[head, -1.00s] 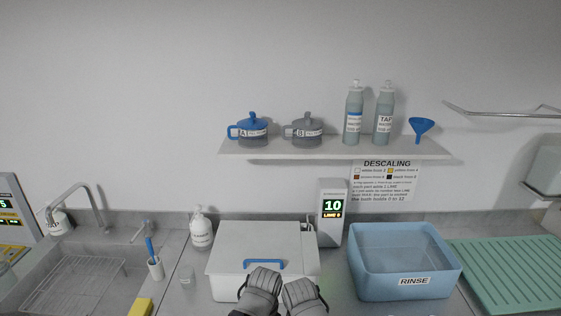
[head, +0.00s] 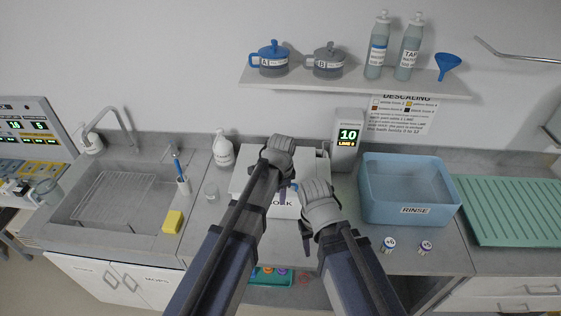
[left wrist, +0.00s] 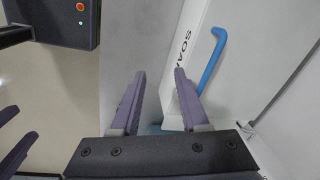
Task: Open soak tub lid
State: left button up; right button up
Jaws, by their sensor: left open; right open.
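The soak tub (head: 285,211) is a white box on the counter with its flat white lid (head: 250,160) down. My arms hide much of its top. In the left wrist view, the blue lid handle (left wrist: 211,62) is right of the fingers, beside the partly hidden SOAK lettering. My left gripper (left wrist: 161,72) is open and empty, its right finger overlapping the tub's front in that view and the handle outside the jaws. In the head view, my left gripper (head: 281,186) is over the tub. My right gripper (head: 301,217) is open at the tub's front right.
A display unit (head: 347,140) stands behind right of the tub. The blue rinse basin (head: 412,214) is to the right, with small labelled pots (head: 389,243) before it.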

pick_arm(q)
jog(key=w+r+m+p, duration=0.2)
jog(key=w+r+m, duration=0.2)
jog(key=w, duration=0.3)
jog(key=shift+a+r+t, duration=0.3)
jog(key=shift+a, duration=0.1)
pick_arm(e)
notch_tip(320, 180, up, 4)
jog(key=shift+r, duration=0.15)
pick_arm(q)
jog(key=shift+f, duration=0.1)
jog(key=f+b, duration=0.3)
jog(key=w+f+b, duration=0.1)
jog(key=f+b, duration=0.3)
jog(key=shift+w+f, duration=0.2)
pick_arm(e)
notch_tip(320, 180, down, 8)
jog(key=shift+r, duration=0.25)
pick_arm(q)
jog(key=shift+c, duration=0.2)
grip_shut()
